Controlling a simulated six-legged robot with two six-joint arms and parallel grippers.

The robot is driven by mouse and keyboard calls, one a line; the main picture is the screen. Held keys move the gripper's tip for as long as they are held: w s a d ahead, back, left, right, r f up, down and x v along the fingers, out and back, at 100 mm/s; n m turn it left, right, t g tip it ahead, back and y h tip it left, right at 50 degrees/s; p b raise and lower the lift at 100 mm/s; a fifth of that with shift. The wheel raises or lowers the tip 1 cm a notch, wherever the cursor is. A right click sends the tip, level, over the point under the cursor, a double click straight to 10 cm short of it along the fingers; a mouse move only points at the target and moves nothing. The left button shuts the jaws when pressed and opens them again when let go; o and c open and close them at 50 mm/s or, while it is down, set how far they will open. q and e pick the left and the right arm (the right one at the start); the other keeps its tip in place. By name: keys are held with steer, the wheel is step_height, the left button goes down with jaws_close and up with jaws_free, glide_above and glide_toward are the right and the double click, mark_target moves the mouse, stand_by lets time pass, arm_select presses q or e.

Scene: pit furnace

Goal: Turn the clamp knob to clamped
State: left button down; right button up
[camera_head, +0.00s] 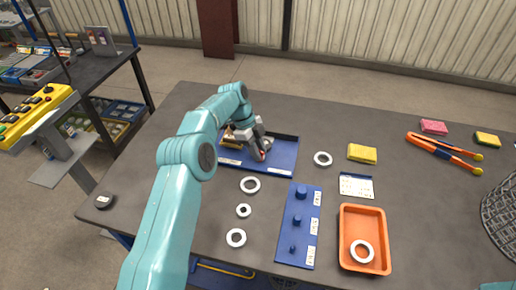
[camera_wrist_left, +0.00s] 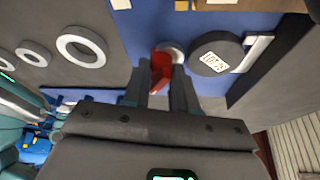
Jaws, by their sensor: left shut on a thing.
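The clamp knob (camera_wrist_left: 161,74) is red and sits between the fingertips of my left gripper (camera_wrist_left: 163,90) in the left wrist view. The gripper is shut on it. In the head view my left gripper (camera_head: 261,149) reaches down over the blue fixture tray (camera_head: 286,155), and only a small red bit of the knob shows. The knob's markings and setting cannot be read. Beside the knob in the wrist view are a metal ring (camera_wrist_left: 177,54) and a dark round disc (camera_wrist_left: 215,54) with a numbered label. My right gripper is out of view.
Several white rings lie on the dark table, one of them (camera_head: 250,185) near the fixture. A blue peg board (camera_head: 298,259) and an orange tray (camera_head: 349,216) holding a ring stand in front. A yellow sponge (camera_head: 362,153) and orange-handled tool (camera_head: 440,149) lie to the right.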

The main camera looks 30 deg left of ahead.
arm_select(q)
steer(key=shift+a, duration=0.1)
stand_by(0.3)
steer(key=c, duration=0.9)
jaws_free()
steer(key=shift+s, duration=0.1)
steer(key=shift+r, duration=0.1)
